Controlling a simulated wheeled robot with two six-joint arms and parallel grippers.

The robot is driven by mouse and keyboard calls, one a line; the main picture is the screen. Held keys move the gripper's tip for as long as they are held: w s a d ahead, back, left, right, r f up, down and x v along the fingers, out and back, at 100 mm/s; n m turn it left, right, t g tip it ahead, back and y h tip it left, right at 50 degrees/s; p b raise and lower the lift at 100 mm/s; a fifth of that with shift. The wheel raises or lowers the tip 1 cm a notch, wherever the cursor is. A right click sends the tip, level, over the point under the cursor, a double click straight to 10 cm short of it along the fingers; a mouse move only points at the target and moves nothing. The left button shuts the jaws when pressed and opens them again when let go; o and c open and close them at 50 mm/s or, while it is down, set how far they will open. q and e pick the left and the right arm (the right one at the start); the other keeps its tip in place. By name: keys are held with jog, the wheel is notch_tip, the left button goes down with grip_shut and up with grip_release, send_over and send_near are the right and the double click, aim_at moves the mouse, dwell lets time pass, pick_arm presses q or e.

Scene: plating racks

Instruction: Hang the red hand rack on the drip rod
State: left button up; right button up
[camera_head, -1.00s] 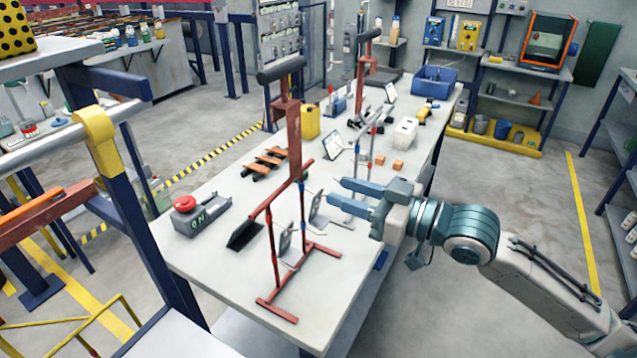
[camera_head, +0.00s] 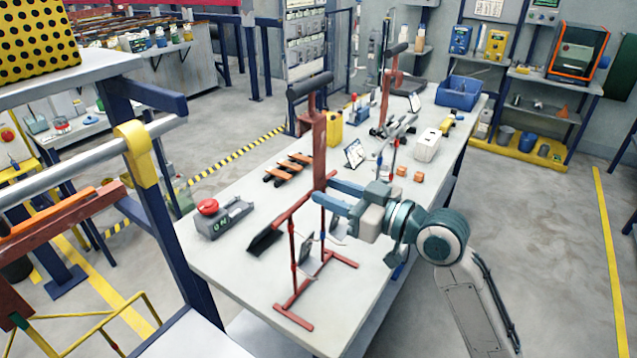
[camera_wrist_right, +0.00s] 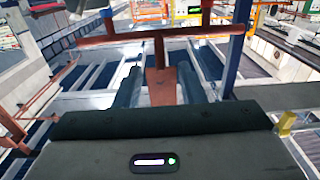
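The red hand rack (camera_head: 319,150) stands upright on the table, with a dark grip bar (camera_head: 310,86) on top and a red frame below. My right gripper (camera_head: 322,192) is open beside the rack's flat red post in the head view, fingertips close to it. In the right wrist view the post (camera_wrist_right: 162,88) shows between the two open fingers (camera_wrist_right: 158,86); I cannot tell whether they touch it. The drip rod appears to be the silver bar (camera_head: 70,174) at the left, with a yellow saddle (camera_head: 138,155) near its end. My left gripper is not in view.
A second red rack (camera_head: 389,85) stands farther back on the table (camera_head: 225,262). A grey box with a red button (camera_head: 208,207), orange-and-black pieces (camera_head: 290,168), a tablet (camera_head: 355,152) and a yellow bottle (camera_head: 334,128) are around the rack. A blue post stands between the table and the drip rod.

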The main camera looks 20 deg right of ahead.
aim_at(321, 176)
jog(key=shift+p+x, duration=0.45)
jog(key=shift+x, duration=1.25)
grip_shut()
jog(key=shift+c, duration=1.9)
grip_release()
jog(key=c, duration=0.4)
jog(key=shift+r, duration=0.1)
jog(key=shift+r, duration=0.1)
jog(key=shift+r+p, duration=1)
jog(key=shift+r, duration=0.1)
